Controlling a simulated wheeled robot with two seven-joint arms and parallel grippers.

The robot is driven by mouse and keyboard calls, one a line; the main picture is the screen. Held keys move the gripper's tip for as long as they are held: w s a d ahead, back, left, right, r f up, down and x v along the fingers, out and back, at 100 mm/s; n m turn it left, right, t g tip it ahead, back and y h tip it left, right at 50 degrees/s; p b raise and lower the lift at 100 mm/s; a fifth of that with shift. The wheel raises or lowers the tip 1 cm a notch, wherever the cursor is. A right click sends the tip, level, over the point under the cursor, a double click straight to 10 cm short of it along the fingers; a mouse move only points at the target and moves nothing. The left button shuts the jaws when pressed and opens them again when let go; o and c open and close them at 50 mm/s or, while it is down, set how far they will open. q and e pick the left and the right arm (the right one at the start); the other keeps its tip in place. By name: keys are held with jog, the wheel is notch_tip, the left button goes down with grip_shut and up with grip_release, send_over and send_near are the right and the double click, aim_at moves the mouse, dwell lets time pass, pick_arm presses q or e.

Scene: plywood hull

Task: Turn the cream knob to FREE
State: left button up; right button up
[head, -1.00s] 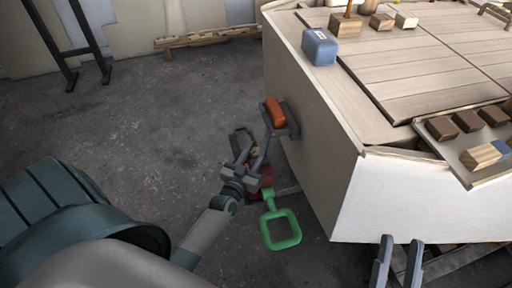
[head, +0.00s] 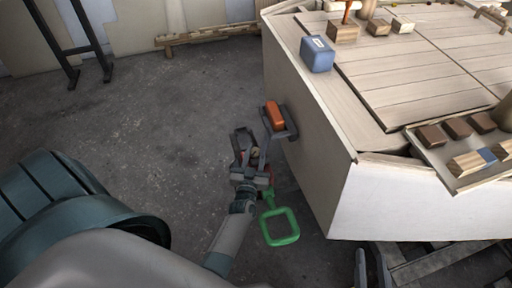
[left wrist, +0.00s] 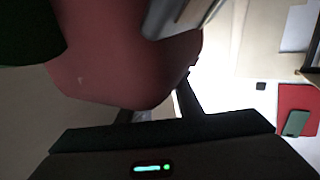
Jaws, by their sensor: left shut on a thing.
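My left gripper (head: 252,150) is low beside the hull's left side wall. Its fingers close around a small cream thing, which I take to be the cream knob (head: 255,153); only a bit of it shows between the fingers. No FREE mark is readable. In the left wrist view a large dull red rounded shape (left wrist: 125,60) fills the upper left, with dark finger parts below it. My right gripper (head: 370,266) shows at the bottom edge as two dark fingers with a narrow gap and nothing between them.
An orange block (head: 275,114) sits in a grey bracket on the hull wall, close above my left gripper. The plywood hull (head: 310,130) fills the right. The concrete floor (head: 150,120) is clear at left.

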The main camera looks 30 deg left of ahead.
pick_arm(q)
jog(key=shift+a+r, duration=0.15)
pick_arm(e)
jog(key=shift+f, duration=0.15)
pick_arm(q)
jog(key=o, duration=1)
jog(key=shift+o, duration=0.2)
